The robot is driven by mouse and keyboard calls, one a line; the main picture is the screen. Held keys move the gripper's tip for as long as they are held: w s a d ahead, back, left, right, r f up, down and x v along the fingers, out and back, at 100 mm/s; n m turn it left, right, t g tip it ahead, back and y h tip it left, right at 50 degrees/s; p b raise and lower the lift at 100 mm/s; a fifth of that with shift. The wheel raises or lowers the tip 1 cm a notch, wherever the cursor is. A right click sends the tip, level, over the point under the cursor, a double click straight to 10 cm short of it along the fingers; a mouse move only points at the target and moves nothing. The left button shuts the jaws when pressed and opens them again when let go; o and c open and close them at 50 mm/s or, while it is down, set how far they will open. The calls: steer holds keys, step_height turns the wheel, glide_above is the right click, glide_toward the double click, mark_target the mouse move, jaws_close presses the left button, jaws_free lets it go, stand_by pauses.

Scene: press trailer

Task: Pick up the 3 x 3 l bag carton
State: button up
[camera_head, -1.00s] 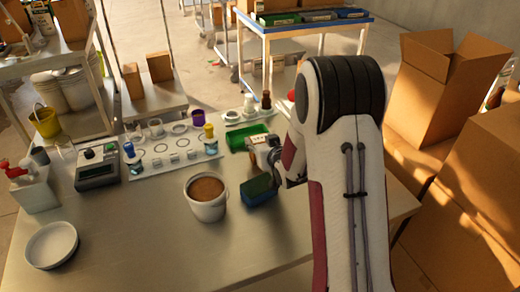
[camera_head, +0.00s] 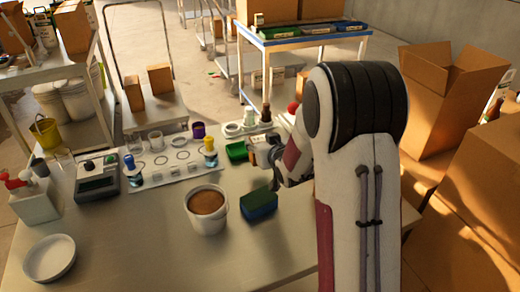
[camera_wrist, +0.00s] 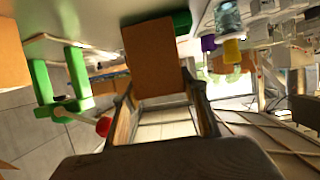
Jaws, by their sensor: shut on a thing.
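My gripper (camera_head: 257,153) is at the back right of the steel table, by the green tray, partly hidden by my arm. In the wrist view its two fingers (camera_wrist: 165,98) close on a plain brown box-like piece (camera_wrist: 155,55), which sits at their tips. Two brown cartons, one left (camera_head: 133,93) and one right (camera_head: 160,80), stand on a low trolley behind the table. No print is readable, so I cannot tell which carton is the 3 x 3 l bag one.
A blue-green sponge (camera_head: 259,206) and a white tub of brown stuff (camera_head: 207,210) stand just in front of my gripper. A green tray (camera_head: 236,151) is beside it. Large open cartons (camera_head: 450,95) stand at the right. The table's front middle is clear.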

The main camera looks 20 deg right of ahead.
steer(key=shift+r, duration=2.6)
